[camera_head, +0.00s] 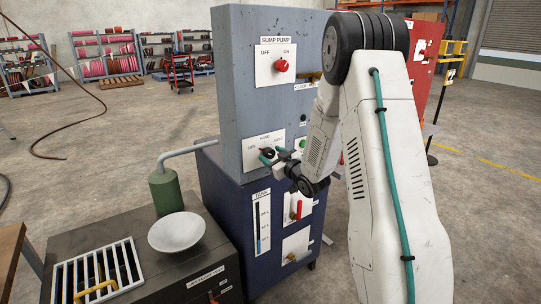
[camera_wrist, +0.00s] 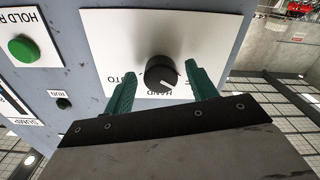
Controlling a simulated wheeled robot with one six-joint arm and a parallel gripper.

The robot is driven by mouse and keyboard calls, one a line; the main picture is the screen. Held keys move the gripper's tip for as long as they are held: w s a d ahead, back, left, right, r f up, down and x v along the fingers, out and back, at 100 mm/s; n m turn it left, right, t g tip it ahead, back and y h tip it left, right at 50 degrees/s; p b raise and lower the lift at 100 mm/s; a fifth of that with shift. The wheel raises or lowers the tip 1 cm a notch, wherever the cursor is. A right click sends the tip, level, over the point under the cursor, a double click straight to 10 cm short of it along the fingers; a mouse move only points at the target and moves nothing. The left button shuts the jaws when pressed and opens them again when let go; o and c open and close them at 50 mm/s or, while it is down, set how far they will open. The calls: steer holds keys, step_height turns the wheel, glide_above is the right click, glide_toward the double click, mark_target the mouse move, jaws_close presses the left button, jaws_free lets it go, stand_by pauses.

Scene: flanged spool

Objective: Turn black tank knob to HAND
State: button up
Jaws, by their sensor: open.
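The black knob (camera_wrist: 162,72) sits on a white label plate (camera_wrist: 105,40), seen upside down in the wrist view. Its white pointer mark is toward the lower right there, between HAND below and the right finger. HAND and part of AUTO are readable; the right finger covers the remaining label. My gripper (camera_wrist: 160,80) is open, with one teal finger on each side of the knob and a visible gap at each side. In the head view, my gripper (camera_head: 275,157) is at the knob (camera_head: 267,152) on the grey panel; contact cannot be told.
Above is a red SUMP PUMP knob (camera_head: 281,66). A green button (camera_wrist: 24,48) is beside the plate. Below are a blue cabinet (camera_head: 235,215) with a gauge and a red-handled lever (camera_head: 298,209). A white bowl (camera_head: 176,232) and green canister (camera_head: 166,192) stand left.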

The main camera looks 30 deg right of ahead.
steer(key=shift+w, duration=0.7)
steer(key=c, duration=1)
steer(key=shift+m, duration=0.3)
steer(key=m, duration=0.5)
steer(key=shift+m, duration=0.3)
steer(key=m, duration=0.5)
steer(key=shift+m, duration=0.4)
